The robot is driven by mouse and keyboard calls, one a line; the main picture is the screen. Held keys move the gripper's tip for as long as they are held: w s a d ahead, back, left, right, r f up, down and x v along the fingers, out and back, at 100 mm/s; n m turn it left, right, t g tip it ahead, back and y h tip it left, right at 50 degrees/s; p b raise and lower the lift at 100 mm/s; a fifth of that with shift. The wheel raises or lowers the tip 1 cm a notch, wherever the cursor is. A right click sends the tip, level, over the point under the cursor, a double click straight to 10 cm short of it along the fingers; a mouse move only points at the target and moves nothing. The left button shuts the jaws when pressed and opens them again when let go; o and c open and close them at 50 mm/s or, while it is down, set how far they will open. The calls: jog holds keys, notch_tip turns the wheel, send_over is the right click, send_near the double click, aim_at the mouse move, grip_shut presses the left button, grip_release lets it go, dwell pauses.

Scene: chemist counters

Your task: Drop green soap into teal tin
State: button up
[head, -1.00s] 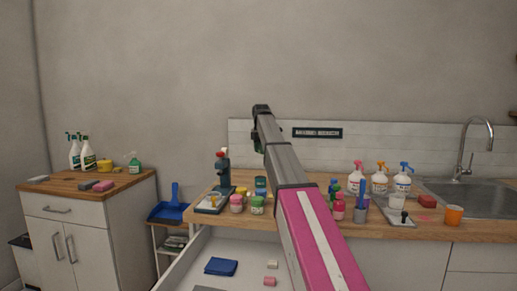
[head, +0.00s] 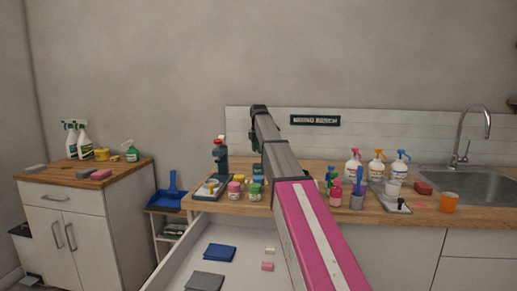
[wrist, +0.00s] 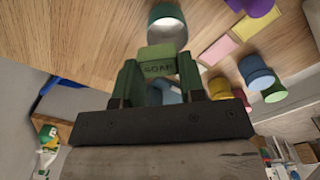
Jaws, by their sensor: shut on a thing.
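My gripper (wrist: 158,72) is shut on the green soap (wrist: 160,64), a small block with dark lettering, held between the two green fingertips. In the wrist view an open, dark teal tin (wrist: 168,38) with a pale inside shows just beyond the soap. The soap overlaps the tin's near edge in the picture; I cannot tell whether they touch. In the head view a teal tin (head: 258,170) stands on the wooden counter behind the small jars, left of my arm. The soap cannot be made out in the head view.
Small jars with pink (head: 235,190) and green (head: 255,192) lids stand near the counter's front edge. A dark bottle-like stand (head: 220,158) is to their left. Spray bottles (head: 377,167) stand right of my arm. An open drawer (head: 225,235) juts out below.

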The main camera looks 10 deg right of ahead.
jog(key=o, duration=1)
jog(key=shift+r, duration=0.1)
notch_tip(320, 180, up, 11)
jog(key=shift+f, duration=0.2)
jog(key=shift+s, duration=0.1)
